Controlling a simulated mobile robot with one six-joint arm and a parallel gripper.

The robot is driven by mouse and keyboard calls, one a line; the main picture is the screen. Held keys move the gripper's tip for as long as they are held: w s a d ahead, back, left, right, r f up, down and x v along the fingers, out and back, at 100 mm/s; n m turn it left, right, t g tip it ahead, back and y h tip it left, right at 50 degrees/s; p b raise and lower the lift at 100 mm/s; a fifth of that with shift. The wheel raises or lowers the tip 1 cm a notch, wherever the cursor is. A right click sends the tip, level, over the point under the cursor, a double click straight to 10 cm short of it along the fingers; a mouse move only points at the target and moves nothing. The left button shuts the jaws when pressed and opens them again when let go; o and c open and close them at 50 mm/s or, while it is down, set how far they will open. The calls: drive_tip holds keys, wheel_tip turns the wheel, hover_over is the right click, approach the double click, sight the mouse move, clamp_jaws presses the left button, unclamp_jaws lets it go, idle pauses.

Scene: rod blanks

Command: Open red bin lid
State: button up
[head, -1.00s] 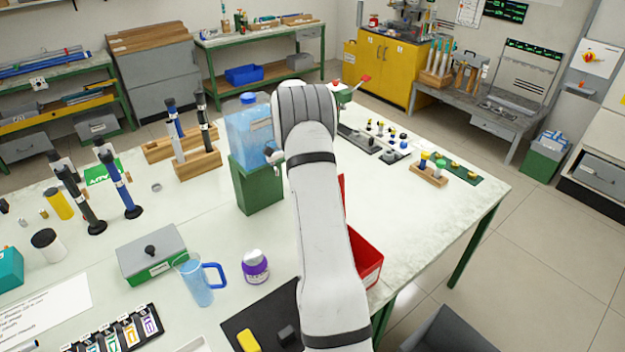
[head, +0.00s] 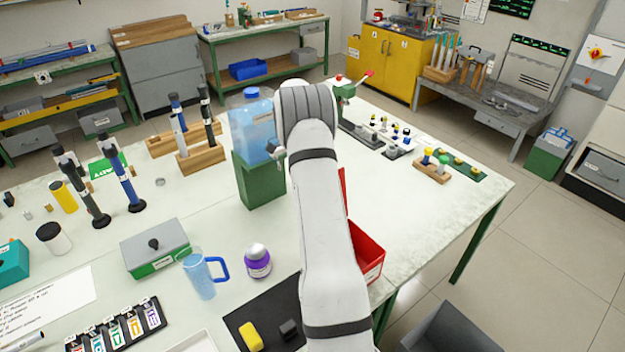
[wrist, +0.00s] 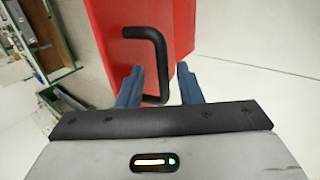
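The red bin (head: 369,252) stands on the right part of the table in the head view, largely hidden behind my arm. In the wrist view a red panel of the bin (wrist: 185,25) fills the upper middle, with a black bar handle (wrist: 160,48) on it. My gripper (wrist: 160,80) is open, its two blue fingers apart. The lower end of the handle shows between the fingers, nearer the left one; I cannot tell whether they touch. My gripper is hidden behind my arm in the head view.
A green-based water dispenser (head: 262,178) stands just left of my arm. A purple-labelled jar (head: 257,262), a blue-handled jug (head: 203,275) and a grey box (head: 155,248) stand farther left. The table's right part is clear near its edge. A dark grey bin (head: 450,330) stands on the floor.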

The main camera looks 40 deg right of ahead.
drive_tip(key=shift+w+d, duration=0.1)
drive_tip(key=b+v, duration=0.2)
drive_tip(key=v, duration=0.5)
drive_tip(key=shift+r, duration=0.35)
drive_tip(key=shift+w, duration=0.15)
drive_tip(key=shift+c, duration=0.5)
